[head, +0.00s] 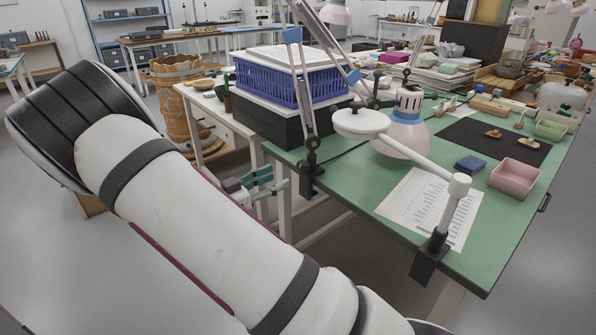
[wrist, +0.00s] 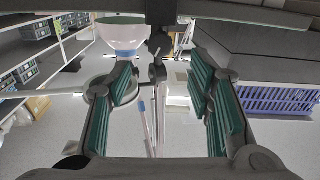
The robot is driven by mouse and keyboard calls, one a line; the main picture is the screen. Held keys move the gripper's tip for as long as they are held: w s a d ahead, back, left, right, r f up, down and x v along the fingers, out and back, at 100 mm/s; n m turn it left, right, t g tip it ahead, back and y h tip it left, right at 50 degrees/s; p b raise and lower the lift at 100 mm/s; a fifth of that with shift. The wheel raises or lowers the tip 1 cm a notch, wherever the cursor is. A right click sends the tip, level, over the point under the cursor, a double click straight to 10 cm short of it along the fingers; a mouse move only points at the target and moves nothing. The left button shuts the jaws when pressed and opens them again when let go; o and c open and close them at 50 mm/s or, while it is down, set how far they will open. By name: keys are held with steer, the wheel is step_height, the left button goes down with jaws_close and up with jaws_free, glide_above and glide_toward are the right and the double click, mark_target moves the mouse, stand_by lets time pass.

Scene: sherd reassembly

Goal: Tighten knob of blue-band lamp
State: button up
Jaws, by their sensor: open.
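The blue-band lamp has a white shade (head: 405,124) with a pale blue band, hanging over the green bench at the end of a jointed grey arm. Dark knobs (head: 380,78) show at its joint beside the shade. In the wrist view the shade (wrist: 122,36) appears upside down at the top, with a dark knob (wrist: 157,72) just right of it. My gripper (head: 277,180) is open and empty, beside the bench's left edge, low and left of the shade. In the wrist view my gripper (wrist: 163,82) has its teal pads apart, with the knob beyond and between them.
A white jointed arm with a round head (head: 361,123) is clamped at the bench's front edge. The lamp's clamp (head: 312,180) stands close to my gripper. A blue crate (head: 268,86) sits on a black box. A pink tray (head: 514,177) and paper sheet (head: 412,205) lie on the bench.

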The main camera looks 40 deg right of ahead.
mark_target(300, 167)
steer(key=d, duration=0.3)
steer(key=d+b, duration=0.1)
steer(key=d, duration=0.5)
steer(key=shift+w+b, duration=0.3)
steer(key=shift+b, duration=0.05)
steer(key=shift+c, duration=0.4)
jaws_close()
